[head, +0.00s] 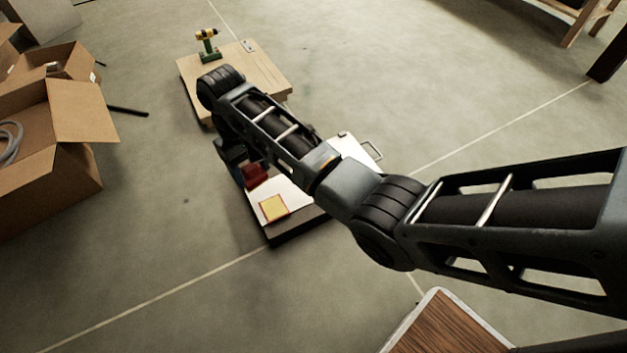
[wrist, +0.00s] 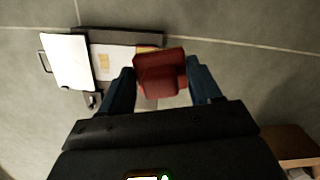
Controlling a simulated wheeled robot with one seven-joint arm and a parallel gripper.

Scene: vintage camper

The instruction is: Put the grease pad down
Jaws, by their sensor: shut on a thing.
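The grease pad, a dark red block (wrist: 160,72), sits between the two fingers of my gripper (wrist: 162,80) in the wrist view. My gripper is shut on it. In the head view the red pad (head: 256,174) shows beside my gripper (head: 243,165), over or near the far left end of a low dark case with a white top (head: 296,198). My arm hides part of the case and gripper. I cannot tell whether the pad touches the surface below.
A yellow square with a red edge (head: 273,207) lies on the white top. A wooden platform (head: 262,76) with a green and yellow drill (head: 207,45) stands behind. Open cardboard boxes (head: 50,150) stand at left. A wood-topped table (head: 445,325) is at front right. Floor between is clear.

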